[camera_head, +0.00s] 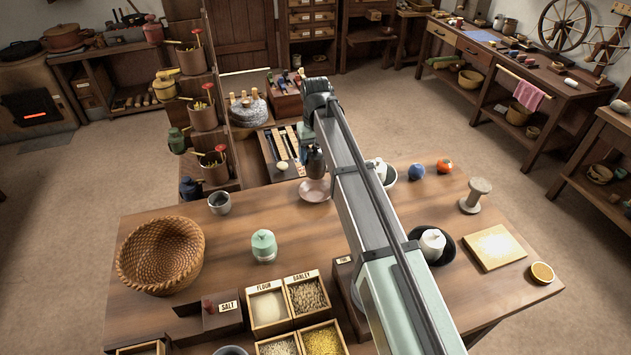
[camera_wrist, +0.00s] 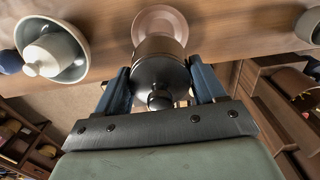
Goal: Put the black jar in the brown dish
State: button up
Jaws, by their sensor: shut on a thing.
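My gripper (camera_wrist: 160,82) is shut on the black jar (camera_wrist: 160,66), with one blue finger on each side of it. The jar has a round knob on its lid. The jar also shows in the head view (camera_head: 316,162), just beyond the small pinkish-brown dish (camera_head: 314,192) and seemingly raised. The dish is on the far edge of the table and looks empty. In the wrist view the dish (camera_wrist: 160,14) is partly hidden behind the jar. I cannot tell the exact height of the jar over it.
A grey cup (camera_head: 219,203) is left of the dish. A pale bowl (camera_wrist: 74,52) holding a white lidded pot is on its other side. A green jar (camera_head: 264,246) and a wicker basket (camera_head: 160,255) stand nearer. Table around the dish's near side is clear.

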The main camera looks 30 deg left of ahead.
aim_at(315, 176)
jog(key=shift+f, duration=4.25)
jog(key=shift+f, duration=0.1)
jog(key=o, duration=1.3)
notch_tip(315, 176, up, 12)
jog(key=shift+r, duration=0.1)
